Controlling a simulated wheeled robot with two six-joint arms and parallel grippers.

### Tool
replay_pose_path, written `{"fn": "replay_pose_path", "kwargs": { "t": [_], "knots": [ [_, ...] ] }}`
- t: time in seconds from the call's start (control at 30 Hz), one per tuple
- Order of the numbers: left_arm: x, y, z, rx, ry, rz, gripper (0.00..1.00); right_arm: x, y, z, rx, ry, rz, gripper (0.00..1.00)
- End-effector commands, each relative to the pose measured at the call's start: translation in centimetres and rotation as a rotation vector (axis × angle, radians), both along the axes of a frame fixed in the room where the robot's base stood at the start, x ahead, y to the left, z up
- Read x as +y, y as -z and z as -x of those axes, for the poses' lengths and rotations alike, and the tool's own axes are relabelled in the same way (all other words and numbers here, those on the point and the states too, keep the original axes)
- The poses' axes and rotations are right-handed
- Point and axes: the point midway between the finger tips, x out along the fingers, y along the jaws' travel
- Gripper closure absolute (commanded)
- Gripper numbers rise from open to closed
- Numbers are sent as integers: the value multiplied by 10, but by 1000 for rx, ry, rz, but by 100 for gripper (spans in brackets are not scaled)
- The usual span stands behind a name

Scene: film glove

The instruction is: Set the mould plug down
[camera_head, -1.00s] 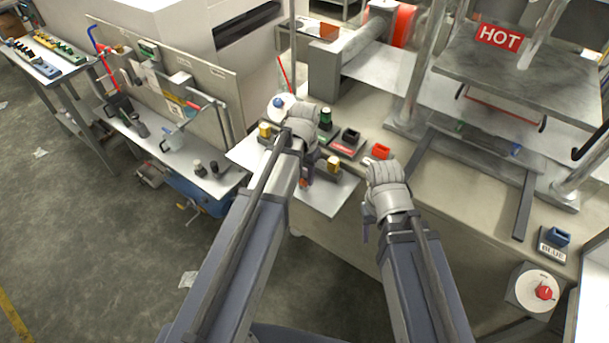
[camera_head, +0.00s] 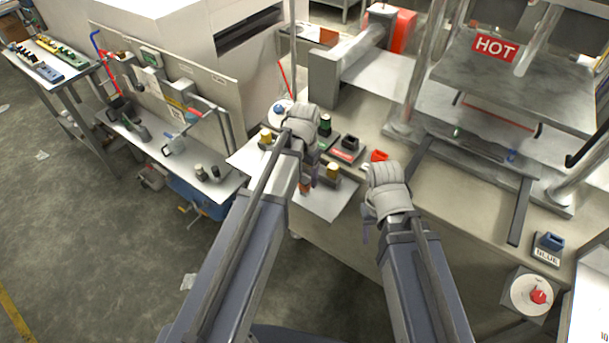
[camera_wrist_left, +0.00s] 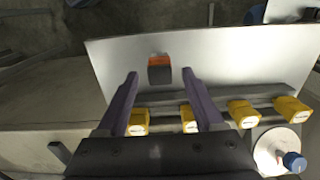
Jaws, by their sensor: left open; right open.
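The mould plug, a small dark block with an orange top (camera_wrist_left: 160,70), is on the bare metal plate (camera_wrist_left: 120,60) in the left wrist view. My left gripper (camera_wrist_left: 160,80) is open, with one finger on each side of the block and a gap to both. In the head view the left gripper (camera_head: 308,176) points down over the plate (camera_head: 335,203), and the orange of the block (camera_head: 304,188) shows at its fingertips. My right gripper (camera_head: 367,213) hangs open and empty at the bench's front edge, partly hidden by its hand.
Several yellow blocks (camera_wrist_left: 243,113) sit in a dark rack beside the plug. A white round dial with a blue knob (camera_wrist_left: 292,161) is near the rack. A red block (camera_head: 379,155) and a dark block (camera_head: 350,143) stand on the bench. The hot press (camera_head: 495,47) is at right.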

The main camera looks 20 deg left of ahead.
Motion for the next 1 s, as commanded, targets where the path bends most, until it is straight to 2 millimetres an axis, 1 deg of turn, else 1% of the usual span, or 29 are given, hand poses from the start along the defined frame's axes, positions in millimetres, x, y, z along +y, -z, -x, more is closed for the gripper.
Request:
{"fn": "replay_pose_path", "kwargs": {
  "t": [0.03,0.4,0.53,0.7,0.87,0.93,0.97,1.0],
  "knots": [
    [0,-15,0,0,0,0,31,0,-15,0,0,0,0,50],
    [0,-71,0,0,0,0,31,0,-71,0,0,-1,0,50],
    [0,-88,0,0,0,0,31,0,-88,0,0,-1,0,50],
    [0,-98,0,0,0,0,31,0,-98,0,0,-2,0,50],
    [-2,-97,3,1,1,-1,31,0,-97,0,0,-2,0,50],
    [-15,-97,17,5,5,-8,31,0,-97,0,0,-2,0,50],
    [-23,-97,26,9,6,-14,31,0,-97,0,0,-2,0,50],
    [-36,-97,41,13,7,-23,31,0,-97,0,0,-2,0,50]
  ]
}}
